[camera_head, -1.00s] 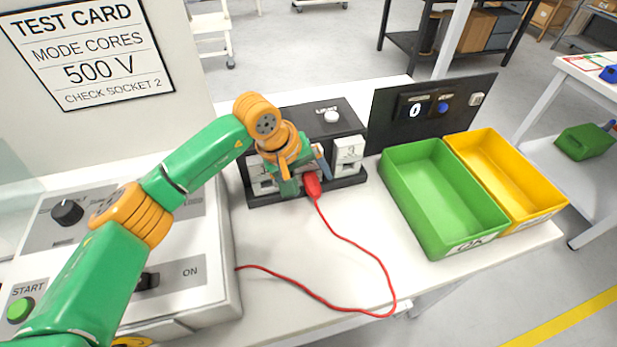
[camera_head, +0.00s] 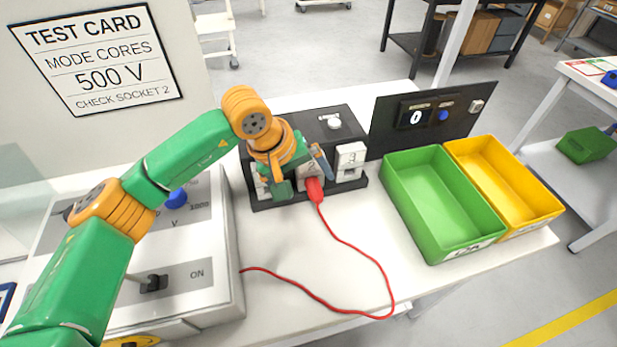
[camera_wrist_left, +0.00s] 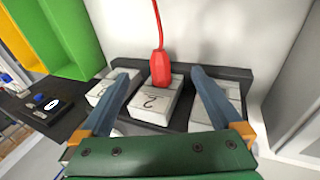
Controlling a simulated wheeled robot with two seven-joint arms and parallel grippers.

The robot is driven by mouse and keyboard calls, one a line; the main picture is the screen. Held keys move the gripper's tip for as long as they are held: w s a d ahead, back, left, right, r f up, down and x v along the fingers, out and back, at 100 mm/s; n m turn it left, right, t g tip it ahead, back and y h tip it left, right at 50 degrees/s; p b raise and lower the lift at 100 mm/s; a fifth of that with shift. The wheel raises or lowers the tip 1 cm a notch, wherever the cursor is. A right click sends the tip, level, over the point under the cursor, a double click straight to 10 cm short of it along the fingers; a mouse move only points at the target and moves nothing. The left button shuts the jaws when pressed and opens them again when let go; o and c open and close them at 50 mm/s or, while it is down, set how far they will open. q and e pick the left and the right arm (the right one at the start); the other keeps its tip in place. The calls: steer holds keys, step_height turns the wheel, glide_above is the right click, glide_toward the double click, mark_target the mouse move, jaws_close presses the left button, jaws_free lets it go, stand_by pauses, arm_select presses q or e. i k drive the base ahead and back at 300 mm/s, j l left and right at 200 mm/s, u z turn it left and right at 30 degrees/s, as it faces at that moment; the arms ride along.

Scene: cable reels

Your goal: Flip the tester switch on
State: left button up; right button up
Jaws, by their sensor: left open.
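The tester (camera_head: 215,262) is a pale grey box at the left. Its dark switch (camera_head: 152,284) sits beside the printed word ON; my arm covers part of that panel, and I cannot tell the lever's position. My left gripper (camera_head: 304,170) is open over the black socket block (camera_head: 345,128). A red plug (camera_head: 314,190) stands in the socket marked 2. In the left wrist view, my open fingers (camera_wrist_left: 163,78) are either side of the red plug (camera_wrist_left: 160,68) and apart from it. My right gripper is out of view.
A red cable (camera_head: 355,248) curves from the plug to the tester. A green bin (camera_head: 465,245) and a yellow bin (camera_head: 545,214) stand at the right. A black panel (camera_head: 400,140) with a small display is behind them. The test card (camera_head: 95,58) is upright at back left.

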mark_target(152, 280)
steer(key=k, duration=1.5)
